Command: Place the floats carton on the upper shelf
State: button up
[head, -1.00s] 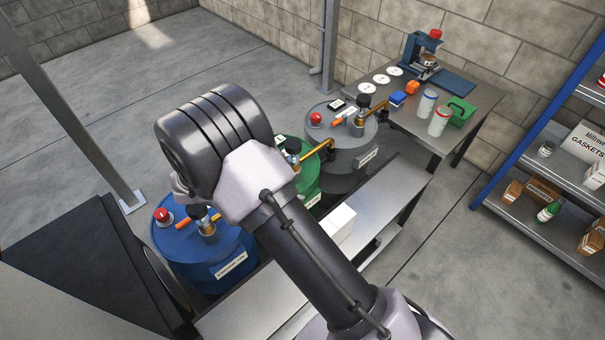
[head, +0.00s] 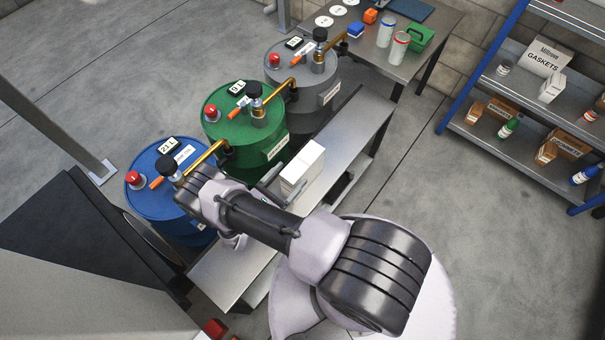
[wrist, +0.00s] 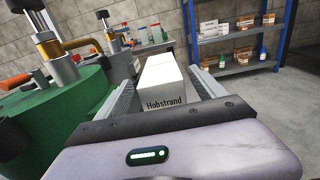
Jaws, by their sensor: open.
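A white carton (head: 302,168) stands on the metal bench in the head view. In the wrist view the white carton (wrist: 165,85) shows the print "Hobstrand"; no word "floats" is readable. My gripper (head: 270,180) is open just left of the carton in the head view. In the wrist view my gripper's (wrist: 161,78) fingers lie on either side of the carton, with small gaps visible. The blue-framed shelf unit (head: 480,75) stands at the right. Its shelf board (head: 522,88) carries a GASKETS carton (head: 545,58); a lower board and a higher one also show.
Blue (head: 165,207), green (head: 240,125) and grey (head: 310,90) drums with pumps line the bench's (head: 345,140) left side. A worktable (head: 440,20) with jars stands behind. Several brown cartons and bottles occupy the lower shelf. Floor between bench and shelves is clear.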

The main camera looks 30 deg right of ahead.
aim_at(300, 165)
jog(key=b+x, duration=0.1)
jog(key=x, duration=0.4)
jog(key=shift+d, duration=0.4)
grip_shut()
